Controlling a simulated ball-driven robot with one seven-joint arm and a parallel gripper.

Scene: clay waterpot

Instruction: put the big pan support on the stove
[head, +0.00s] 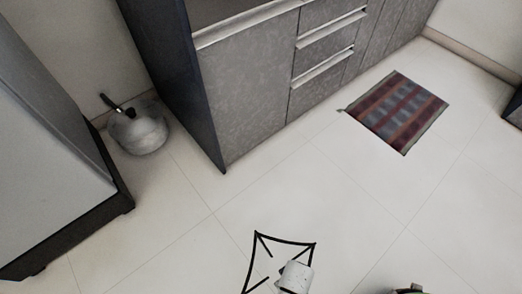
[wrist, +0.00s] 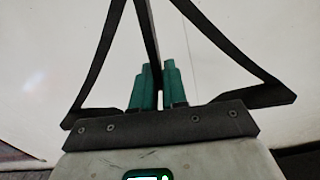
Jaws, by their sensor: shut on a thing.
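The big pan support (head: 286,241) is a thin black metal frame with pointed corners, held low in the head view over the floor. My gripper (head: 283,270) is shut on one of its bars. In the wrist view, the green fingers (wrist: 153,85) close around the middle bar of the pan support (wrist: 148,38), and other bars spread to the left and right. Part of the support is hidden or cut off by the frame edge. The stove is not recognisable in either view.
A grey cabinet (head: 248,90) with drawers (head: 326,45) stands at the top. A metal pot (head: 140,130) sits on the floor between it and a grey appliance (head: 50,150) at left. A striped rug (head: 397,112) lies at right. The floor in the middle is clear.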

